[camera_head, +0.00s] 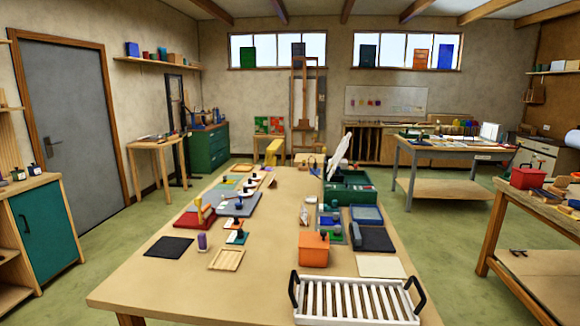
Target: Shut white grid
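A white slatted grid (352,300) with a white frame lies flat at the near right end of the long wooden table. A black curved handle (293,291) stands at its left end and another black handle (415,296) at its right end. I cannot tell whether the grid has a moving part or whether it is open. A green case (350,193) farther back on the table has a pale lid (340,156) tilted up. Neither of my grippers shows in the head view.
An orange box (314,249) stands just behind the grid, with a pale sheet (381,267) to its right. A wooden rack (227,260) and dark mat (168,247) lie to the left. The table's near left part (190,293) is clear.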

